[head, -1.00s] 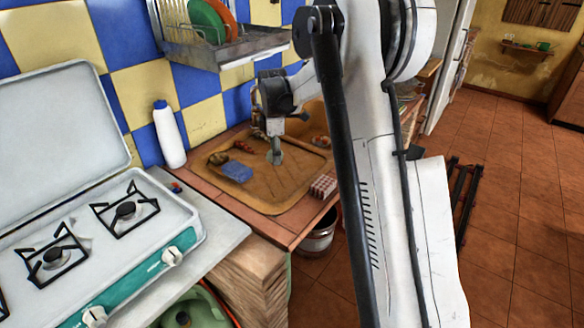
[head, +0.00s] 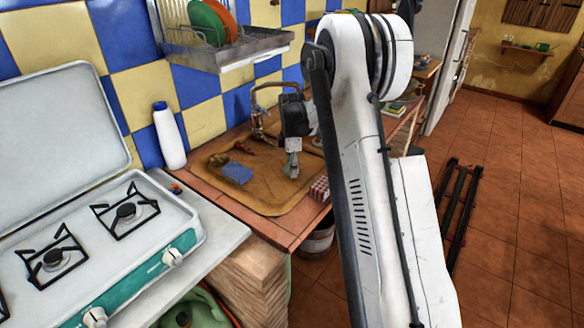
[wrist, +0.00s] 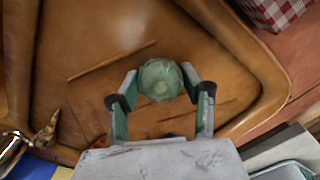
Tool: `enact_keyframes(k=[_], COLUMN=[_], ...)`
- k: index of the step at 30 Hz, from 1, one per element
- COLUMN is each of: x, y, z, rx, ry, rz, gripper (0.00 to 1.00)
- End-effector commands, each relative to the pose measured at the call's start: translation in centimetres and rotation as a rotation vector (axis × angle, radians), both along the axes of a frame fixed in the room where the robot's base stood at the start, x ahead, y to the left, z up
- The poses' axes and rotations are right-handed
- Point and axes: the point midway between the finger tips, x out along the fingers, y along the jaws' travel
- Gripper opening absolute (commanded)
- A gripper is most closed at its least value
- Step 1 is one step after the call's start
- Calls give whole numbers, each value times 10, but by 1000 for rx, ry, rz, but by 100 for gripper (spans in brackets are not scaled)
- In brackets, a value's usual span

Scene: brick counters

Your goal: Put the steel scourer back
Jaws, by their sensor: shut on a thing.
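The steel scourer (wrist: 160,80) looks like a round, grey-green ball in the wrist view. My gripper (wrist: 161,84) is shut on it, with one finger on each side. In the head view my gripper (head: 291,168) points down above the brown sink basin (head: 268,204). The scourer is small there and hard to make out at the fingertips. In the wrist view the basin's floor (wrist: 85,40) lies beneath the held scourer.
A blue sponge (head: 237,173) lies at the basin's left, with a small brown item (head: 218,159) behind it. A red-checked box (head: 320,188) stands at the right rim. The tap (head: 258,118) rises behind. A dish rack (head: 225,45) hangs above. A white bottle (head: 169,136) stands left.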

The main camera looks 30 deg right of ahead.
Motion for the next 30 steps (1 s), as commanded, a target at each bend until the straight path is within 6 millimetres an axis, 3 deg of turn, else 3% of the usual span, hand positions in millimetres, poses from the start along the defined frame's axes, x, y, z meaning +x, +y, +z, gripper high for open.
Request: enact_keyframes(k=[8,9,12,23,30], x=[0,0,0,0,0], y=[0,0,0,0,0], z=[-5,-4,-3,1,36], rx=[0,0,0,0,0], ry=[0,0,0,0,0], rz=[0,0,0,0,0], gripper=[20,46,60,60,60])
